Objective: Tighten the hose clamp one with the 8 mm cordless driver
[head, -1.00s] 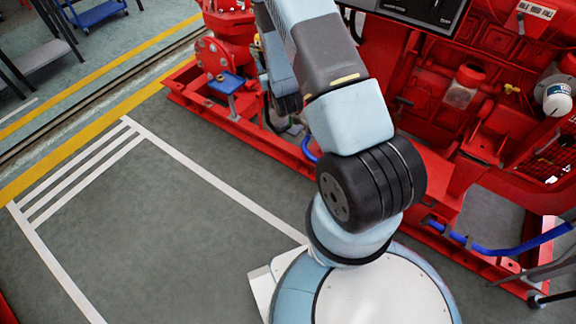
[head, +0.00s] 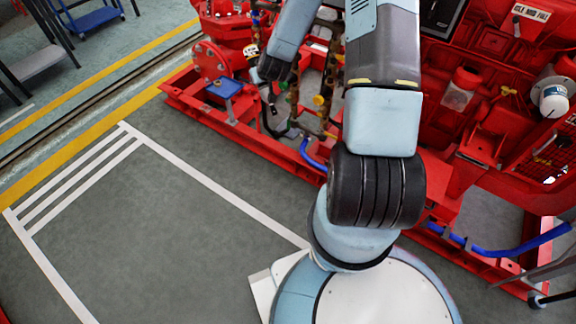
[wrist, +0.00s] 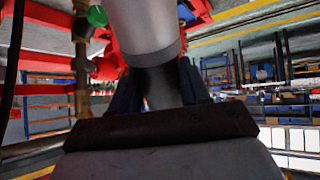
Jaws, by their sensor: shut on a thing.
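My gripper (head: 271,78) hangs at the end of my arm in the head view, close to the pumpset's pipework. It is small and partly dark there. In the wrist view my gripper (wrist: 158,92) has its dark fingers shut on a thick grey cylinder (wrist: 143,28), which looks like the body of the cordless driver. The cylinder runs out of the top of the picture, so its working end is hidden. I cannot make out hose clamp one in either view. I cannot tell whether the driver touches anything.
The red pumpset frame (head: 255,140) spans the back, with brass pipes (head: 320,85) right of my gripper. A brass pipe (wrist: 80,65) and a green cap (wrist: 97,16) stand left of the cylinder in the wrist view. A blue hose (head: 312,154) lies lower. The marked floor (head: 150,225) is clear.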

